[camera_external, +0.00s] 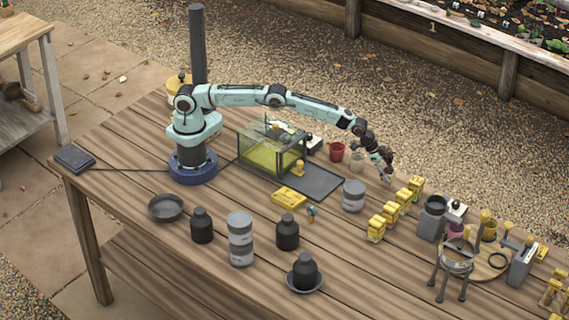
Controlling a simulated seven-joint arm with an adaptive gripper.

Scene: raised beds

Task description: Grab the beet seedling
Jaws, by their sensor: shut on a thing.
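My gripper (385,172) is at the end of the outstretched arm, over the far right part of the wooden table. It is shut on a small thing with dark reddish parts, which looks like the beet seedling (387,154). The fingers hide much of it, and its details are too small to make out. I cannot tell whether it touches the table. A red pot (337,151) and a pale pot (357,161) stand just left of my gripper.
A glass tank (255,158) and dark mat (322,184) lie to the left. A grey jar (353,196) and several yellow blocks (376,229) stand nearer the front. A metal tripod stand (457,262) and wooden board (497,266) are at the right. Dark bottles (288,232) stand in front.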

